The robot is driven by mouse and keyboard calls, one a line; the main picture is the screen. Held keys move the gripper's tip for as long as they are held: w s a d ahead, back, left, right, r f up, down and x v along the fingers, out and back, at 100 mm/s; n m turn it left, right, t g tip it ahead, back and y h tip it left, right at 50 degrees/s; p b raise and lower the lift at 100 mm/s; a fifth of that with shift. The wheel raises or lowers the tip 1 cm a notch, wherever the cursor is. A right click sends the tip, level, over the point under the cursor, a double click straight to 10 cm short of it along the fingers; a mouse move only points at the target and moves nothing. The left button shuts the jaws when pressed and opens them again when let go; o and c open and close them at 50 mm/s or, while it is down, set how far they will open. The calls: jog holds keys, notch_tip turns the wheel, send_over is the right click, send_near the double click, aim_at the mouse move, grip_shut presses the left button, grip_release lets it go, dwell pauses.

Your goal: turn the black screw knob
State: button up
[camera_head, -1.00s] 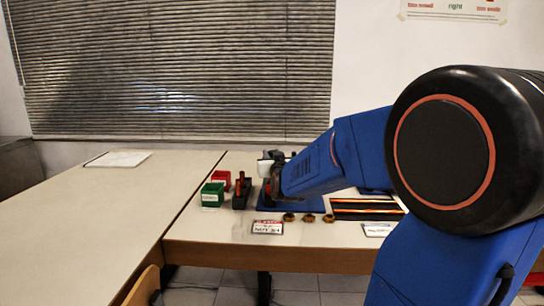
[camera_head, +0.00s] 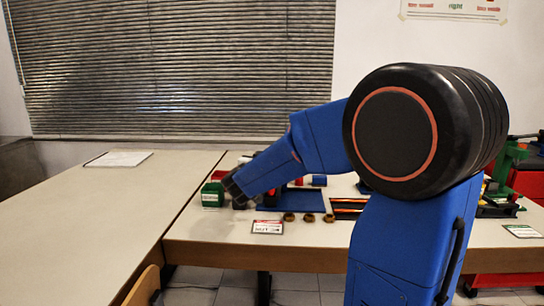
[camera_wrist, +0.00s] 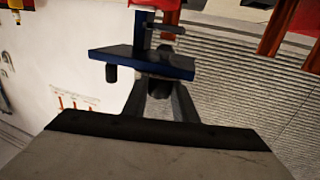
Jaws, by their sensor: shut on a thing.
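In the wrist view, the fingers of my gripper (camera_wrist: 160,98) close on a dark rounded piece, which looks like the black screw knob (camera_wrist: 158,88). It sits against a blue plate (camera_wrist: 140,62) with a small black peg (camera_wrist: 111,74) at its left end. A red part shows above the plate, cut off at the top edge. In the head view, the end of my arm reaches down at the left of the blue mat (camera_head: 285,207). It hides the fingertips, the knob and most of the rig there.
A green bin (camera_head: 211,194) stands left of my arm's end, with a red one just behind. Several brown nuts (camera_head: 308,217) and a label card (camera_head: 267,227) lie at the table's front. A blue cylinder (camera_head: 319,181) stands behind the mat. The left table is mostly clear.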

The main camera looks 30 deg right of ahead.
jog(key=m+g+h, duration=0.2)
jog(key=m+g, duration=0.1)
jog(key=g, duration=0.1)
jog(key=m+g+h, duration=0.2)
jog(key=m+g, duration=0.1)
jog(key=g, duration=0.2)
jog(key=shift+w+m, duration=0.15)
jog(key=shift+m, duration=0.15)
jog(key=m+g, duration=0.3)
jog(key=g, duration=0.1)
jog(key=m+g, duration=0.3)
jog(key=g, duration=0.2)
jog(key=shift+r+y, duration=0.1)
jog(key=shift+y, duration=0.3)
jog(key=shift+g, duration=0.3)
jog(key=o, duration=0.8)
jog(key=shift+c, duration=0.2)
notch_tip(320, 180, up, 10)
jog(key=shift+d, duration=0.1)
jog(key=shift+o, duration=0.7)
